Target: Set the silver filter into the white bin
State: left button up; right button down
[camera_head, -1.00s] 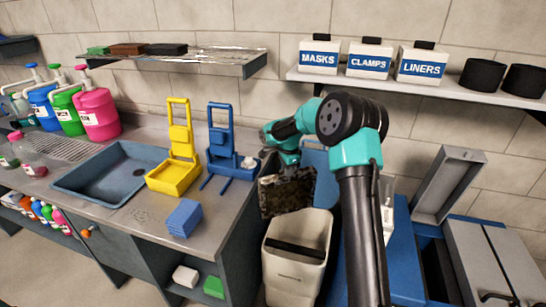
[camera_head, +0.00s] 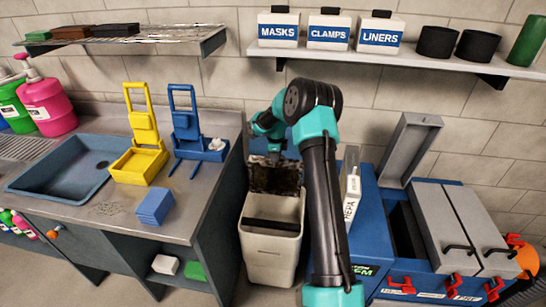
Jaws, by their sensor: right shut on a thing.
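The filter (camera_head: 275,179) is a flat panel with a dark, mottled, dirty face. It hangs at the back of the mouth of the white bin (camera_head: 270,252), its lower edge level with the bin's back rim. I cannot tell whether that edge is inside the bin. My right gripper (camera_head: 274,158) is shut on the filter's upper edge; its fingers are small and partly hidden. The bin stands upright on the floor, with a dark band across its open top. My left gripper is not in view.
A blue machine (camera_head: 370,240) with an open grey lid (camera_head: 411,150) stands right of the bin, a white filter labelled HEPA (camera_head: 350,190) at its left. The sink counter (camera_head: 190,215) is on the left. A shelf with white boxes (camera_head: 328,30) is above.

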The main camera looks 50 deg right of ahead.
aim_at(275, 183)
jog(key=shift+f, duration=0.1)
notch_tip(275, 183, down, 33)
dwell(4.5)
dwell(0.4)
jog(key=c, duration=1.1)
grip_release()
jog(key=shift+f, duration=0.1)
notch_tip(275, 183, up, 18)
jog(key=shift+f, duration=0.25)
